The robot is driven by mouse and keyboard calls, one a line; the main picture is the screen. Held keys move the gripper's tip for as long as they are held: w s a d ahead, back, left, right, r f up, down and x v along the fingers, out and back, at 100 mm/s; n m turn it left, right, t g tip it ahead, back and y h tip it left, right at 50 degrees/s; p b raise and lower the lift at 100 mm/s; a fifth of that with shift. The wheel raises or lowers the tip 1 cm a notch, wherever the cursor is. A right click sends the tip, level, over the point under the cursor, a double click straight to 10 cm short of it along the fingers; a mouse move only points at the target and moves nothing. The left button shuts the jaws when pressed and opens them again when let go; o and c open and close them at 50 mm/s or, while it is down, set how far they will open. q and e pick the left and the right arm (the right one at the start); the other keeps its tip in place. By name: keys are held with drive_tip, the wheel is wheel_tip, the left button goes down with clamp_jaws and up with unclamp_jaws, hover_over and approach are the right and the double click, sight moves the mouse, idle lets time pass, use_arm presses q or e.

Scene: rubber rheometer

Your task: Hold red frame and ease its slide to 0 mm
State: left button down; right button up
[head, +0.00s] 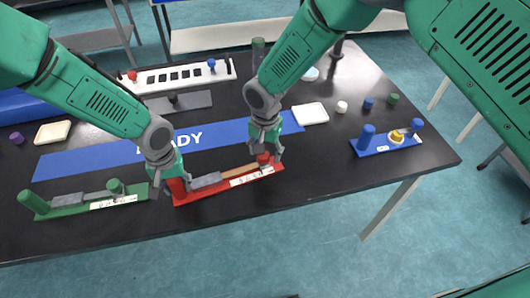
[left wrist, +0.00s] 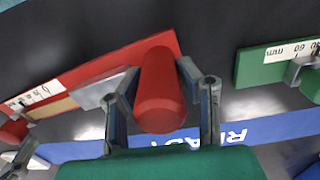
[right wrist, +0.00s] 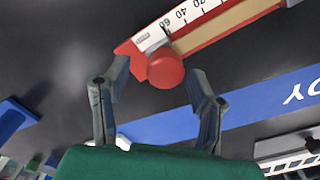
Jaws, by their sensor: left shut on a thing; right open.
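The red frame (head: 215,190) lies along the front of the black table, with a white mm scale (head: 252,177) and a grey block. My left gripper (head: 172,183) is shut on the upright red post (left wrist: 160,95) at the frame's left end; its fingers are on both sides of it. The slide's red knob (right wrist: 165,70) is at the frame's right end, near the high end of the scale, away from the 0 mark. My right gripper (head: 265,154) is open, its fingers apart on either side of this knob. Contact with the knob cannot be told.
A green frame (head: 75,208) lies just left of the red one. A blue frame (head: 385,147) with a yellow part lies at the right. Behind is a blue READY strip (head: 215,135). The table's front edge is close below the red frame.

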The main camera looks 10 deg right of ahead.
drive_tip(key=shift+f, duration=0.4)
clamp_jaws()
drive_tip(key=a, duration=0.4)
drive_tip(key=s+a, duration=0.1)
drive_tip(key=a, duration=0.2)
drive_tip(key=shift+a, duration=0.1)
unclamp_jaws()
use_arm(q)
drive_tip(key=shift+d, duration=0.1)
use_arm(e)
drive_tip(key=shift+d, duration=0.25)
drive_tip(key=shift+r, duration=0.1)
